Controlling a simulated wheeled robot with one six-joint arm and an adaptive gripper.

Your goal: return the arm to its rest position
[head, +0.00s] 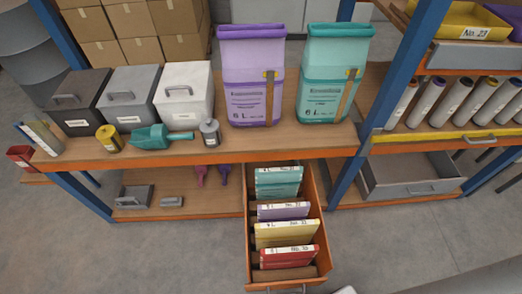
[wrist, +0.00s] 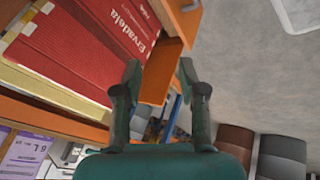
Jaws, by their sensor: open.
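In the head view no gripper shows. The red packet (head: 287,256) stands there at the front of an open orange drawer (head: 248,235). Behind it in the drawer are a yellow packet (head: 287,234), a purple packet (head: 284,211) and a teal packet (head: 278,181).
The drawer juts out below the workbench (head: 130,155). A purple sack (head: 250,80) and a teal sack (head: 331,75) stand on top, beside lidded bins (head: 183,92) and a teal scoop (head: 162,136). Blue posts (head: 404,75) frame the shelves. Floor (head: 170,255) left of the drawer is clear.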

